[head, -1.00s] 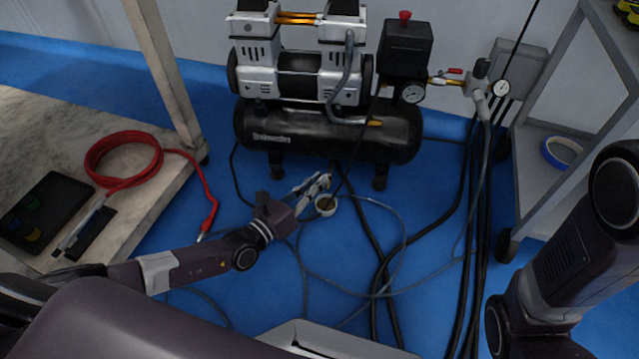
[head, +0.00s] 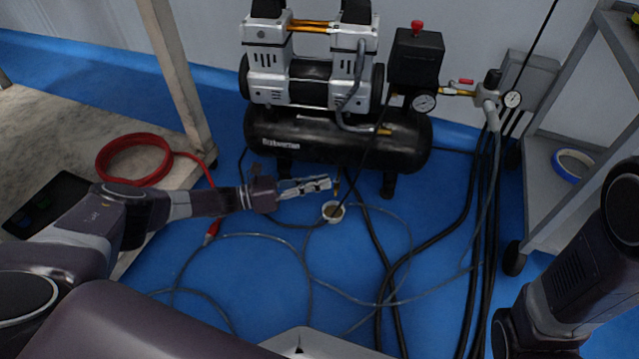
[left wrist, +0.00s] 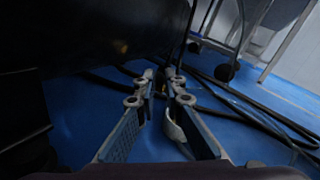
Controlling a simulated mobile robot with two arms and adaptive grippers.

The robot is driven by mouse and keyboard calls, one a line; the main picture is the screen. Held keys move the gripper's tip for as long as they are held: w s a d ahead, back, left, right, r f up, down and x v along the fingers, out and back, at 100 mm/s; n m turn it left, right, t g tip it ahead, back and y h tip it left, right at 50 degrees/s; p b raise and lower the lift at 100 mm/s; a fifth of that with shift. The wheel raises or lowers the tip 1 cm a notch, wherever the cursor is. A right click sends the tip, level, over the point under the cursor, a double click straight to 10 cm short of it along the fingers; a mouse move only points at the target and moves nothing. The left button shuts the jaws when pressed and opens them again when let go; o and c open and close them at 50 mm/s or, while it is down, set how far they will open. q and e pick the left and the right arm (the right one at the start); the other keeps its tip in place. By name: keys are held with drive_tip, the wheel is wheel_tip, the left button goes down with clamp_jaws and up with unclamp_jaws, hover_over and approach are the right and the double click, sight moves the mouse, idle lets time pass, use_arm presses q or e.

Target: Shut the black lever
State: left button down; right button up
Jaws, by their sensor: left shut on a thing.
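The black air compressor tank (head: 350,140) stands on the blue floor. A small brass fitting (head: 337,186) hangs below its middle, above a small white cup (head: 333,211). My left gripper (head: 328,183) reaches in from the left under the tank, its fingertips at the fitting. In the left wrist view the fingers of my left gripper (left wrist: 163,78) are close together beside the dark tank (left wrist: 105,35). They are shut on a small dark part, apparently the black lever; the fingertips mostly hide it. My right arm shows at the right; its gripper is out of view.
Grey hoses and black cables (head: 480,230) lie over the floor and run up at the right. A grey wheeled cart (head: 545,190) stands at the right. A table with a coiled red hose (head: 135,160) is at the left.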

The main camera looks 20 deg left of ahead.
use_arm(q)
drive_tip(key=shift+w+a+m+g, duration=0.1)
drive_tip(key=shift+w+m+g, duration=0.05)
drive_tip(key=shift+m+g, duration=0.2)
idle(0.4)
drive_tip(key=c, duration=2)
unclamp_jaws()
drive_tip(key=v, duration=0.7)
drive_tip(key=shift+a+f, duration=0.1)
drive_tip(key=shift+a, duration=0.1)
